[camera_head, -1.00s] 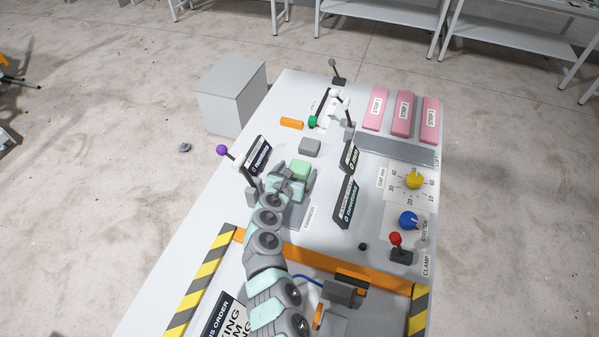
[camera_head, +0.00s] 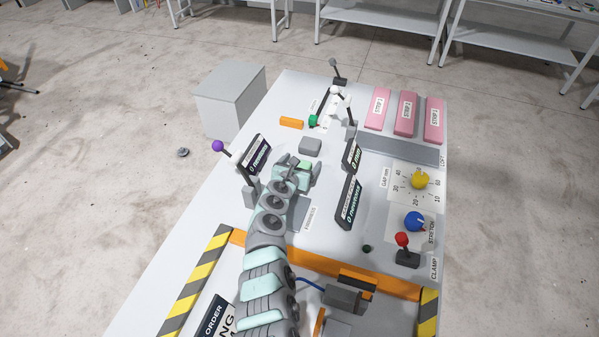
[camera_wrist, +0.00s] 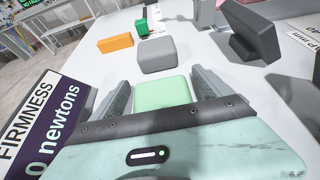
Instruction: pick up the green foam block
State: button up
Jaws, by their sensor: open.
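The green foam block (camera_wrist: 162,92) is pale green with rounded edges and lies on the white table. In the wrist view it sits between the two grey fingers of my gripper (camera_wrist: 163,88), with a small gap showing toward each finger. My gripper is open around the block. In the head view my gripper (camera_head: 294,172) covers most of the block, and only a small green patch (camera_head: 304,164) shows.
A grey block (camera_wrist: 156,54) lies just beyond the green one, with an orange block (camera_wrist: 115,43) behind it. The firmness display (camera_head: 256,155) stands to the left, and another display (camera_head: 348,203) to the right. Pink strips (camera_head: 405,114) lie at the far right.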

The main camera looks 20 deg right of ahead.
jog(key=c, duration=1.4)
